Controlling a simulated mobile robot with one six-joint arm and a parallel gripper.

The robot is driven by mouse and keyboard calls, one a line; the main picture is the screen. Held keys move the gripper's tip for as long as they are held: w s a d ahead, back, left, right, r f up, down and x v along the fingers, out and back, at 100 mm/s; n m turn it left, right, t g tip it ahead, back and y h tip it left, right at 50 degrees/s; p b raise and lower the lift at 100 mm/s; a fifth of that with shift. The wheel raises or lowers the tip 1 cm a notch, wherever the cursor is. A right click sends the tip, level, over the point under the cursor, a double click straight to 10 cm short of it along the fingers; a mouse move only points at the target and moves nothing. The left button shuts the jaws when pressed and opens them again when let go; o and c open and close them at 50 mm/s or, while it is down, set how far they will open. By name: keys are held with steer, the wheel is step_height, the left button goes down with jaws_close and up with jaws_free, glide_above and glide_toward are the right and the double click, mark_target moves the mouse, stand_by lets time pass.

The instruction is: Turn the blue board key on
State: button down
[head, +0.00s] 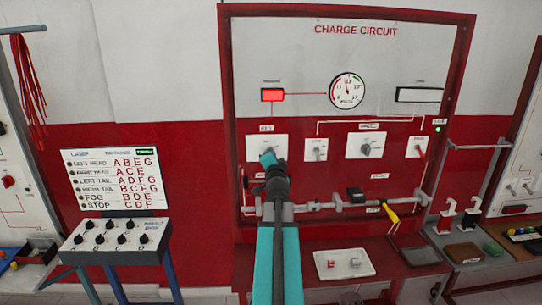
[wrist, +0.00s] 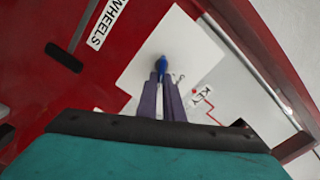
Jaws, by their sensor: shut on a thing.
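The blue key (wrist: 162,63) stands out from a white plate (wrist: 190,50) on the red-framed board; a label on the plate's side reads KEY. My gripper (wrist: 162,80) has its two fingers close together around the key, shut on it. In the head view my gripper (head: 270,160) is in front of the leftmost white plate (head: 254,147) of the charge circuit board, and the arm hides its lower part. The key is largely hidden by the fingers, so its exact turn angle cannot be told.
To the right on the board are more white plates with knobs (head: 366,146). A grey rail (head: 330,206) crosses below, with a yellow-handled tool (head: 391,214). A red lamp (head: 272,95) and a dial (head: 347,90) are above. A white tray (head: 322,272) is below.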

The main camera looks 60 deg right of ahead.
stand_by(0.3)
steer(key=c, duration=1.9)
jaws_free()
steer(key=shift+s, duration=0.1)
steer(key=b+v, duration=0.2)
steer(key=v, duration=0.3)
steer(key=shift+s+a+f, duration=0.1)
steer(key=shift+a+f, duration=0.05)
steer(key=shift+a, duration=0.15)
steer(key=shift+a+b, duration=0.1)
steer(key=shift+b, duration=0.7)
steer(key=b, duration=0.4)
steer(key=shift+s+a, duration=0.1)
steer(key=shift+a, duration=0.25)
